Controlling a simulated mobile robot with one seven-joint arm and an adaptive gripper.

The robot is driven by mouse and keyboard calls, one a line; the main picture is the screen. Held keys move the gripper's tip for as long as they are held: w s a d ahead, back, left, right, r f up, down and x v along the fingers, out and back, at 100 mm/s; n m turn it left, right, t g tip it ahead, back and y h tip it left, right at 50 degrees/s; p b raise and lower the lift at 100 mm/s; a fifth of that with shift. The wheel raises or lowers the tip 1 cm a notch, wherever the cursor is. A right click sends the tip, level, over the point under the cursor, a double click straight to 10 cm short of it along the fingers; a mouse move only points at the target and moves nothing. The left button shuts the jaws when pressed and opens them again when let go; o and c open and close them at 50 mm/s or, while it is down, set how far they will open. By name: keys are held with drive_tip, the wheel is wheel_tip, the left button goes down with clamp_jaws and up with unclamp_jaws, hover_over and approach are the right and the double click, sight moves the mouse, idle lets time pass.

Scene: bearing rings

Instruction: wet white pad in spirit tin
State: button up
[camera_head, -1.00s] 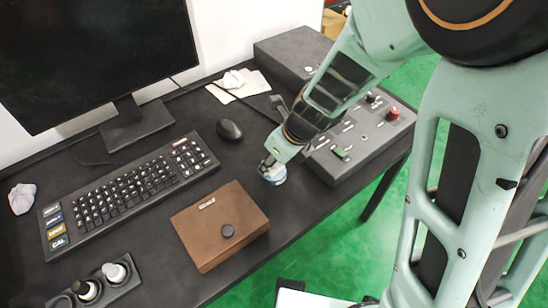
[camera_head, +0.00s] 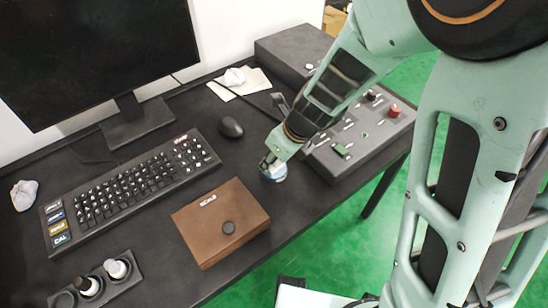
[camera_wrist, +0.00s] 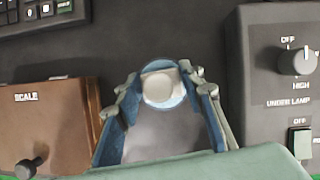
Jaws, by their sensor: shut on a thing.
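A small round tin (camera_head: 276,177) with a blue and white edge stands on the black desk, between the brown box and the grey control unit. In the wrist view its blue rim (camera_wrist: 161,64) shows around a white pad (camera_wrist: 158,88). My gripper (camera_head: 269,162) points down at the tin. In the wrist view its fingers (camera_wrist: 160,92) lie on both sides of the white pad and are shut on it. The pad is over or within the tin's opening; I cannot tell how deep. Any liquid inside is hidden.
A brown box marked SCALE (camera_head: 222,222) is left of the tin. A grey control unit (camera_head: 360,140) is right of it. A keyboard (camera_head: 130,180), mouse (camera_head: 230,127) and bottle rack (camera_head: 102,284) stand left. White wads (camera_head: 24,194) (camera_head: 235,76) lie further off.

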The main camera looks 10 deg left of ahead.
wheel_tip(320, 180, up, 7)
drive_tip(key=p, duration=0.8)
idle(0.8)
